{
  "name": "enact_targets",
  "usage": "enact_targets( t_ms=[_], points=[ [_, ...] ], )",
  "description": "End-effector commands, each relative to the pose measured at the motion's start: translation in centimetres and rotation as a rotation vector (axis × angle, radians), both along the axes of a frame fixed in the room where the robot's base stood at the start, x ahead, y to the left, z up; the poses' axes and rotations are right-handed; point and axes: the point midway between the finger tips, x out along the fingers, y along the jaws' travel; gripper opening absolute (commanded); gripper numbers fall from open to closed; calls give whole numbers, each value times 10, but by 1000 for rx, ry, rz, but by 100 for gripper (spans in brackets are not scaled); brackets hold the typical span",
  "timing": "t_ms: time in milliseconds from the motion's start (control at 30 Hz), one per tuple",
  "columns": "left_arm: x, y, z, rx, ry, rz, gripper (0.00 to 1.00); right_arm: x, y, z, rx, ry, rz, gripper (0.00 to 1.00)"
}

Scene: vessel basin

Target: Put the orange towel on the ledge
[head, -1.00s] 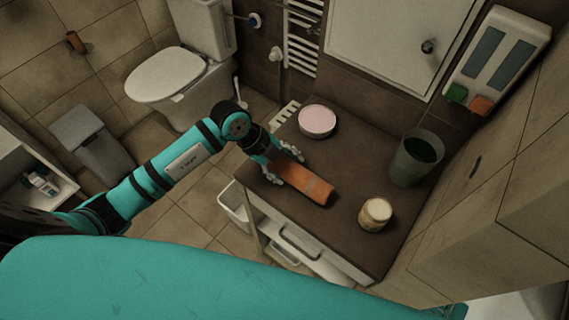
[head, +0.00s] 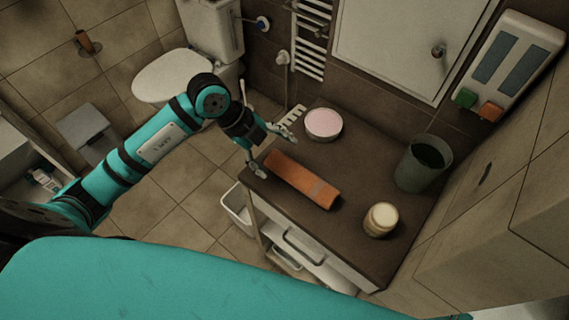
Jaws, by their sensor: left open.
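The orange towel (head: 302,180) is a folded or rolled strip with a lighter band near its right end. It lies on the dark brown top (head: 345,233) of a low cabinet, which may be the ledge; I cannot tell. My left gripper (head: 275,153) is at the towel's left end, its fingers spread wide. One finger is by the cabinet's front edge and the other is behind the towel. The gripper is empty and appears apart from the towel. My right gripper is not in view.
A pink-topped round tin (head: 323,124), a cream-lidded jar (head: 381,220) and a grey-green bin (head: 421,163) stand on the same top. A wall dispenser (head: 508,62) hangs at upper right. A toilet (head: 180,75) stands behind my left arm.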

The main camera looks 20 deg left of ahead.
Motion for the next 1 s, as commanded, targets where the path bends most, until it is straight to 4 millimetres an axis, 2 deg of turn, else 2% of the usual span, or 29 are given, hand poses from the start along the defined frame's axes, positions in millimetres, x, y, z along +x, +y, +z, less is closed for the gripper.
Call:
enact_targets(
  t_ms=[100,300,1000],
  points=[
    [-3,11,17,3,-3,0,82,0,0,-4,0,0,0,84],
    [-7,19,34,1,-1,-1,82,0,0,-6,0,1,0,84],
    [-8,19,36,1,0,-1,82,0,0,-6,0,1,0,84]
  ],
)
